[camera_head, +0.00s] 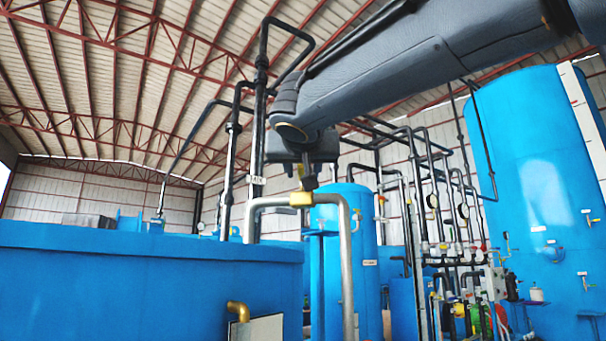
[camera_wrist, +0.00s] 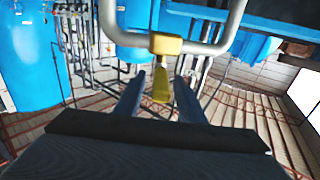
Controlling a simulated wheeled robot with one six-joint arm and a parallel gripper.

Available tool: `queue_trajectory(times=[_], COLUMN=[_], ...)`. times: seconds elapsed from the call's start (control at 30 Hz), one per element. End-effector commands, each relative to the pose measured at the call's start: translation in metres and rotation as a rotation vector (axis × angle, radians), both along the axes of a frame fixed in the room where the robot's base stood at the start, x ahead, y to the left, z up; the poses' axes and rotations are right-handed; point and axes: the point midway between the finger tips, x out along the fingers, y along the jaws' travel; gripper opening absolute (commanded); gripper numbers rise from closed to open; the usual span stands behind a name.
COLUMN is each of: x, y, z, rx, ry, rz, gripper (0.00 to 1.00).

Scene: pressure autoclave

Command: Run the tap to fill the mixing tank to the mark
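The tap has a yellow body (camera_head: 301,199) on a bent steel pipe (camera_head: 346,260), in front of the blue tanks. In the wrist view the yellow body (camera_wrist: 166,44) and its yellow lever (camera_wrist: 161,86) are near the centre. My gripper (camera_head: 306,178) is just above the tap, pointing down. In the wrist view my gripper (camera_wrist: 158,82) is open, one finger on each side of the lever, with a visible gap on both sides. A large blue tank (camera_head: 150,275) fills the lower left; I cannot tell whether it is the mixing tank. No fill mark or water level is visible.
A brass elbow (camera_head: 238,310) sticks out at the blue tank's lower right. Dark vertical pipes (camera_head: 229,170) stand close left of my arm. A tall blue tank (camera_head: 540,170) and a cluster of pipes and gauges stand at right.

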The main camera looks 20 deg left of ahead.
Motion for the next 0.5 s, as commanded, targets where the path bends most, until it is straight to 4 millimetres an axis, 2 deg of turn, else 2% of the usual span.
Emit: queue_trajectory(times=[0.2, 0.5], x=[0.029, 0.040], y=[0.008, 0.011], z=[0.001, 0.000], rx=[-0.001, 0.001], ry=[0.001, 0.000], rz=[-0.001, 0.001], gripper=[0.36, 0.36])
